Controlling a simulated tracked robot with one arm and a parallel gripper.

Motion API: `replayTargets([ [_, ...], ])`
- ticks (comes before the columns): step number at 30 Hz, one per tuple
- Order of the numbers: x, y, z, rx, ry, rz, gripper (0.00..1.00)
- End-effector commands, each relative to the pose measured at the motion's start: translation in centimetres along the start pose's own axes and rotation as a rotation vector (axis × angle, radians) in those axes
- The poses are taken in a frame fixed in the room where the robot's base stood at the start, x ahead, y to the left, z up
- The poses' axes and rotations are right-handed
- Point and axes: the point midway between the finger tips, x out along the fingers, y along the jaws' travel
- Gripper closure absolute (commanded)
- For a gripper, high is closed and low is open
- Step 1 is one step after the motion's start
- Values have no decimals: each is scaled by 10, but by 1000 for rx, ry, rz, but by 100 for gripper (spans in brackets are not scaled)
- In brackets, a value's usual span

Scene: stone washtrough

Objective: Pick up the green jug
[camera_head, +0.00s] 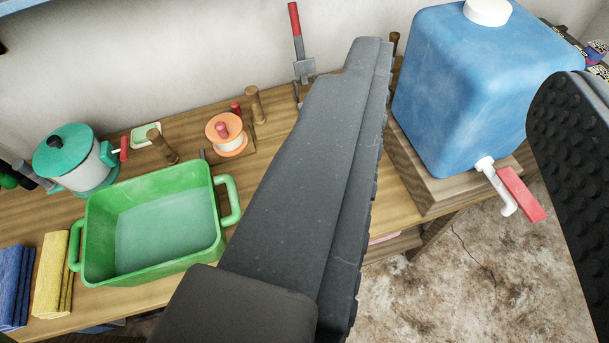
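I cannot make out a clear green jug in this view. A green two-handled tub (205,185) stands on the wooden bench at the left, with a paler, watery-looking bottom. A white pot with a teal lid and teal base (88,165) stands behind it at the far left. My gripper (466,62) is open: one large dark finger crosses the middle of the picture and the other shows at the right edge. Nothing is between the fingers up close. The near finger hides part of the bench.
A blue water container (470,90) with a red-handled tap (520,193) stands on a wooden block at the right. An orange spool (226,134), wooden pegs and a red-handled tool (297,40) are near the wall. Folded yellow (52,273) and blue cloths lie left. Bare floor shows lower right.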

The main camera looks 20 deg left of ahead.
Motion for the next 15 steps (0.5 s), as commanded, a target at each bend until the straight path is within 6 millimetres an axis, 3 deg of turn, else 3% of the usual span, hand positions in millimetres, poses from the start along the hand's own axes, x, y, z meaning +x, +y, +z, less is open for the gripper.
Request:
replayTargets([
  [5, 0, 0, 0, 0, 0, 0, 64],
  [7, 0, 0, 0, 0, 0, 0, 58],
  [10, 6, -2, 2, -2, -13, -6, 58],
  [15, 48, -14, 24, -15, -107, -48, 58],
])
